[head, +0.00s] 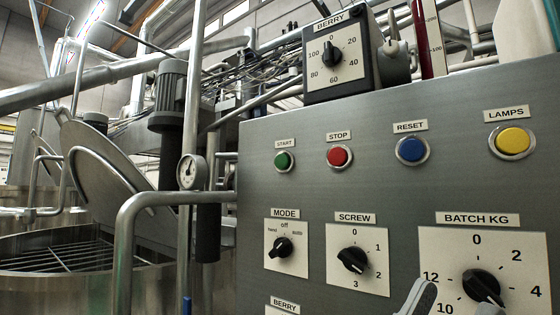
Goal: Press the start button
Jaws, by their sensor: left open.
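The green start button (284,161) sits in a metal ring on the grey control panel (380,190), under a START label. It is the leftmost of the row of buttons, and nothing covers it. My left gripper (452,303) shows only as two grey fingertips at the bottom edge, spread apart with nothing between them. It is low and to the right of the start button, in front of the batch dial, and clear of the button. My right gripper is not in view.
Right of start are the red stop button (339,156), blue reset button (411,150) and yellow lamps button (513,141). Below are the mode knob (281,247), screw knob (353,259) and batch knob (482,285). A bent pipe (125,240) stands left of the panel.

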